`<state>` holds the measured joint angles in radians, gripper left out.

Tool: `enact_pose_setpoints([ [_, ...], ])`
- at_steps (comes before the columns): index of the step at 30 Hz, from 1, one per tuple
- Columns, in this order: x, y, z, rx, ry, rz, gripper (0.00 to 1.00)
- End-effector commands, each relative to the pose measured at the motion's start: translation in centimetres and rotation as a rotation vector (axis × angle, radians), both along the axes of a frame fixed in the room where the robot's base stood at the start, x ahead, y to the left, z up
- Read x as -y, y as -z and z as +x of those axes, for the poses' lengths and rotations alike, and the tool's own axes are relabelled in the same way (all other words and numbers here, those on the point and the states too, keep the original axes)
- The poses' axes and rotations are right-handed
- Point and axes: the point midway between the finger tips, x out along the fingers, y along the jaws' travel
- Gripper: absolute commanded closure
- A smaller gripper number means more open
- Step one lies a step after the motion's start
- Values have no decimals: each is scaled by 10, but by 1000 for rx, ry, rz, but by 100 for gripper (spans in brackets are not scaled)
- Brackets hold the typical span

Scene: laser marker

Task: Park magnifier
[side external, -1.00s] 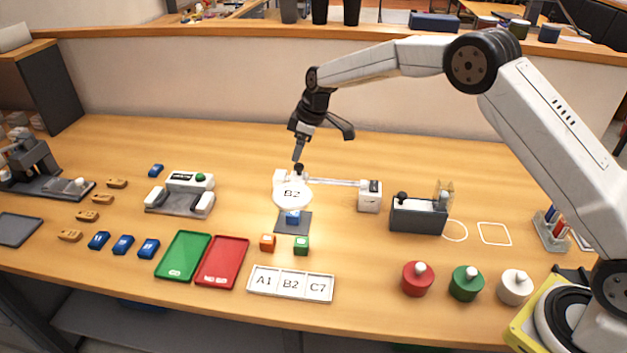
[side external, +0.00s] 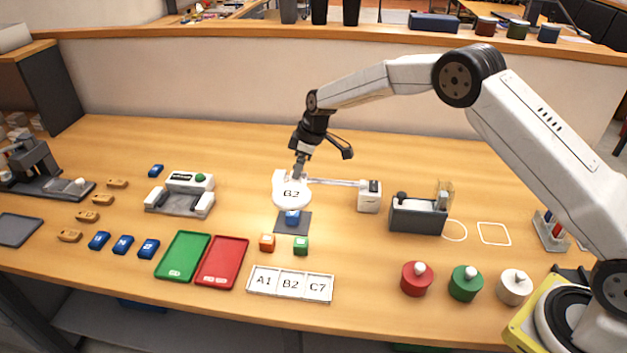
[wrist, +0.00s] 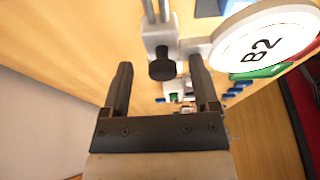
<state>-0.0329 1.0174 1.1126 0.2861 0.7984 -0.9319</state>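The magnifier is a round white lens head (side external: 291,194) showing "B2", on a pale arm (side external: 335,182) that runs right to a white base block (side external: 369,196). The lens stands over a blue block (side external: 292,217) on a dark square pad (side external: 298,228). In the wrist view the lens (wrist: 265,46) is at upper right, and a black knob (wrist: 162,65) on the magnifier lies ahead between the fingers. My gripper (side external: 299,172) is at the lens end of the arm, pointing down. In the wrist view my gripper (wrist: 162,82) is open, its fingers on either side of the knob, apart from it.
A grey box with a black knob (side external: 418,215) stands right of the magnifier base. A white outlined circle (side external: 455,230) and square (side external: 494,233) lie beyond it. Green (side external: 184,255) and red (side external: 222,262) trays and a label strip (side external: 290,284) are in front. The table behind is clear.

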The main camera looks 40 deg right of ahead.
Motion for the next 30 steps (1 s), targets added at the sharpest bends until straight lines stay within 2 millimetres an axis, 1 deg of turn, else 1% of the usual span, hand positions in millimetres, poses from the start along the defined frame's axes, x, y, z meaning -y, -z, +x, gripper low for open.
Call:
enact_pose_setpoints([
  [1,-2,13,-5,-17,1,-1,29],
  [2,-2,13,-5,-19,0,-1,32],
  [3,-3,13,-5,-19,-1,-1,45],
  [6,-3,13,-5,-19,-1,-1,75],
  [7,-2,13,-5,-18,0,-2,79],
  [9,-2,13,-5,-18,-1,-3,85],
  [20,5,14,-7,-19,2,-6,85],
  [30,16,13,-17,-19,3,-7,87],
])
